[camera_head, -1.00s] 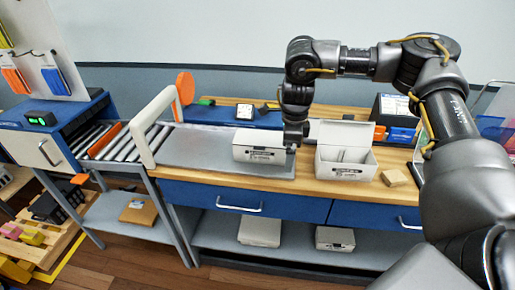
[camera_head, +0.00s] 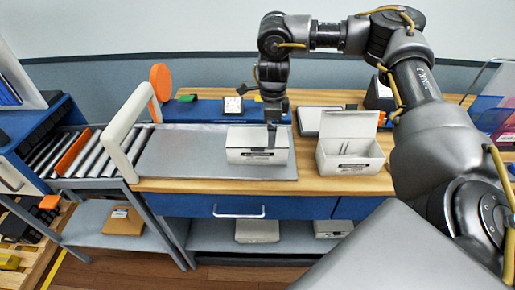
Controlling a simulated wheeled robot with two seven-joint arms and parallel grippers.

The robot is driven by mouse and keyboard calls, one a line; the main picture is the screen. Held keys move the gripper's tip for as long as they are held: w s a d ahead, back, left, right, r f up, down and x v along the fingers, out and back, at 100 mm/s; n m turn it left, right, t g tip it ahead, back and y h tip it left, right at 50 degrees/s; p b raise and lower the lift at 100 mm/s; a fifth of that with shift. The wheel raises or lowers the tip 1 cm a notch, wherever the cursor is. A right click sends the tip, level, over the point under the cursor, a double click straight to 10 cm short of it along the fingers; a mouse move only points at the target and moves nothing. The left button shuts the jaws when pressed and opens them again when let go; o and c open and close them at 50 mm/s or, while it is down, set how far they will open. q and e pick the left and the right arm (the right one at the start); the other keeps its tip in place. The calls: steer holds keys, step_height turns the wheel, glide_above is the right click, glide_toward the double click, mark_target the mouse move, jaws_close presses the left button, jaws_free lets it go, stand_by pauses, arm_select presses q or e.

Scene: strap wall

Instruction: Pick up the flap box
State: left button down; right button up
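A white box with a dark printed label (camera_head: 243,144) sits shut on the grey metal plate (camera_head: 180,160). A second white box (camera_head: 350,166) stands on the wooden bench to its right, with its flap raised and a divider inside. I cannot tell from looks alone which one the task calls the flap box. My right gripper (camera_head: 271,132) points down over the right part of the shut box, its fingers overlapping the lid and upper front in the picture. I cannot tell whether it touches the box or how far its fingers are apart. My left gripper is out of view.
A roller conveyor (camera_head: 92,152) with a white arch (camera_head: 122,130) adjoins the plate at left. An orange disc (camera_head: 161,82) stands behind. A blue drawer (camera_head: 190,205) is below the bench top, and more boxes lie on the lower shelf (camera_head: 215,240).

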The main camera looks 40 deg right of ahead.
steer(key=f, duration=0.2)
steer(key=shift+w+f, duration=0.3)
steer(key=shift+f, duration=0.25)
steer(key=shift+s, duration=0.1)
steer(key=f, duration=0.5)
steer(key=shift+d, duration=0.2)
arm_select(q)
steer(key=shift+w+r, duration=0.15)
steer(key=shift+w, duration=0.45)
arm_select(e)
steer(key=c, duration=0.9)
